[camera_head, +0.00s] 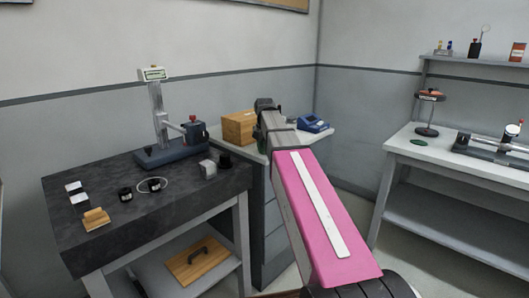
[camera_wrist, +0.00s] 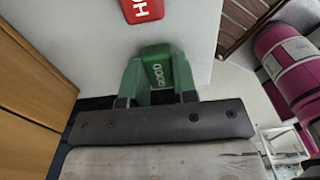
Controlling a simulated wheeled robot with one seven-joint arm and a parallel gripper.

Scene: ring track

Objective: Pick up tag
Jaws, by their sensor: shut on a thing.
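A green tag (camera_wrist: 157,68) with white lettering that reads like GOOD shows in the wrist view. It sits between the two greenish fingers of my gripper (camera_wrist: 160,82), which is shut on it. A red tag (camera_wrist: 142,10) with white letters, partly cut off by the top edge, lies on the pale cabinet top (camera_wrist: 95,28) just beyond. I cannot tell whether the green tag touches that top.
A wooden box (camera_head: 239,128) stands left of my wrist on the cabinet, and a blue device (camera_head: 314,124) stands to its right. A dark-topped table (camera_head: 165,212) with a test stand (camera_head: 157,115) and small parts is at left. A white bench (camera_head: 455,170) is at right.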

